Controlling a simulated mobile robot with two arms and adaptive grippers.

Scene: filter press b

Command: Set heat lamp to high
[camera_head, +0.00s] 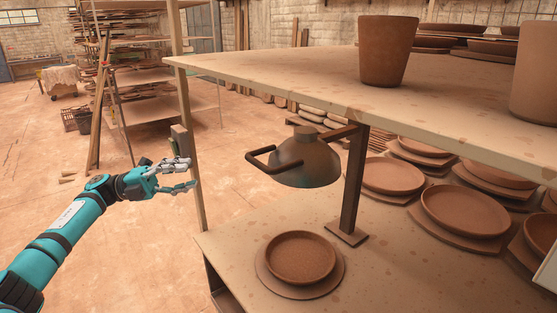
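The heat lamp (303,168) is a dark dome-shaped shade with a bar handle (262,162) sticking out to its left. It hangs from a short arm on a dark post (352,185) that stands on the lower shelf. Its setting cannot be read. My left gripper (190,175) is left of the lamp, beside the shelf's upright, with its two fingers apart and nothing between them. It does not touch the lamp handle. My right gripper is not in view.
A clay dish (300,257) lies below the lamp on the lower shelf (230,250). The upper shelf (290,80) overhangs the lamp and bears a clay pot (387,50). A small box (181,141) is on the wooden upright (188,100). More dishes (465,210) stand right of the post.

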